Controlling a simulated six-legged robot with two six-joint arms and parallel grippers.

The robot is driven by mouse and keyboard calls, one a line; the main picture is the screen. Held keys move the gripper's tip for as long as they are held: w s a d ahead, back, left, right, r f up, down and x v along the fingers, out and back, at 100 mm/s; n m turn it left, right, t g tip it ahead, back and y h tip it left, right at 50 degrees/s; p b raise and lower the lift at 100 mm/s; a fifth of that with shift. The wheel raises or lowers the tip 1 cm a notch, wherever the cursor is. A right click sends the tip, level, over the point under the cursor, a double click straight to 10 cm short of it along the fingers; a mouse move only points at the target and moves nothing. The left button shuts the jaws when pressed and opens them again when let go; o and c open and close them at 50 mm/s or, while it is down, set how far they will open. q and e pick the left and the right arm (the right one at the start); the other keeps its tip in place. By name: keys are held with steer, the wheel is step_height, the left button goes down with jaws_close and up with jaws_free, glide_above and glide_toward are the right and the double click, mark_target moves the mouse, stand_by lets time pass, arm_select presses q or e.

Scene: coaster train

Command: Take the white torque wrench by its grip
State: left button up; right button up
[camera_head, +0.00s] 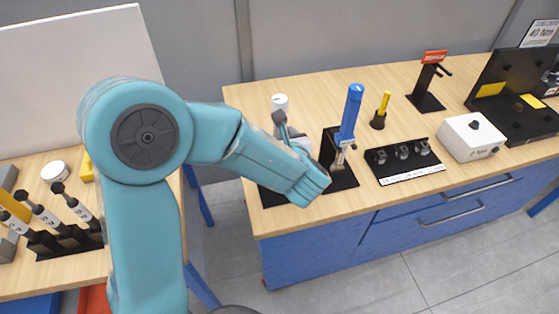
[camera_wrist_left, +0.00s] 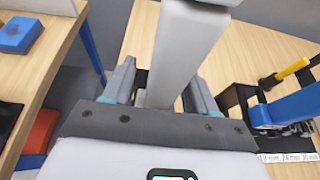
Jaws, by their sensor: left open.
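The white torque wrench (camera_head: 280,101) stands at the left end of the wooden bench, and its top shows above my left forearm in the head view. Much of its lower part is hidden behind my arm. In the left wrist view its pale grip (camera_wrist_left: 185,50) rises between the two fingers. My left gripper (camera_head: 288,132) is at the wrench, mostly hidden by its own arm. In the left wrist view the gripper (camera_wrist_left: 160,85) is open, with a finger on each side of the grip. I cannot tell whether either finger touches it. My right gripper is not in view.
A blue torque wrench (camera_head: 350,115) stands close to the right, with a yellow-handled tool (camera_head: 384,105) behind it. A socket rack (camera_head: 410,178), a white box (camera_head: 462,143) and a black fixture (camera_head: 500,75) are farther right. A separate table (camera_head: 20,285) holds tools at left.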

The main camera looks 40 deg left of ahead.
arm_select(q)
steer(key=shift+w+a+f, duration=0.2)
steer(key=shift+w+a, duration=0.1)
jaws_close()
steer(key=shift+r, duration=0.15)
stand_by(1.1)
